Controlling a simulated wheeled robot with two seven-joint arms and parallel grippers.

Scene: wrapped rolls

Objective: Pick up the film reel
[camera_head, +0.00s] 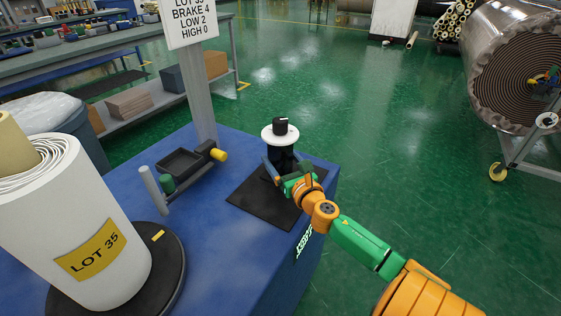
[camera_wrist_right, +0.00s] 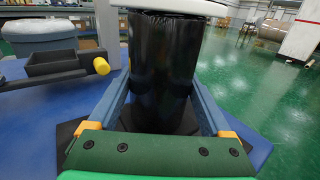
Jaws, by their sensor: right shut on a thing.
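The film reel (camera_head: 281,155) is a black wrapped cylinder with a white disc and a black knob on top. It stands upright over a dark mat (camera_head: 252,203) near the right corner of the blue table. My right gripper (camera_head: 283,174) is shut on the reel's body, one finger on each side. In the right wrist view the glossy black reel (camera_wrist_right: 162,65) fills the space between the blue-grey fingers. Its lower end is partly hidden by my gripper, and I cannot tell whether it touches the mat. My left gripper is not in view.
A large white roll marked LOT 35 (camera_head: 75,220) stands on a black disc at the left. A sign post (camera_head: 199,95) and a black tray (camera_head: 181,163) with a yellow knob are behind. Green floor is open beyond the table.

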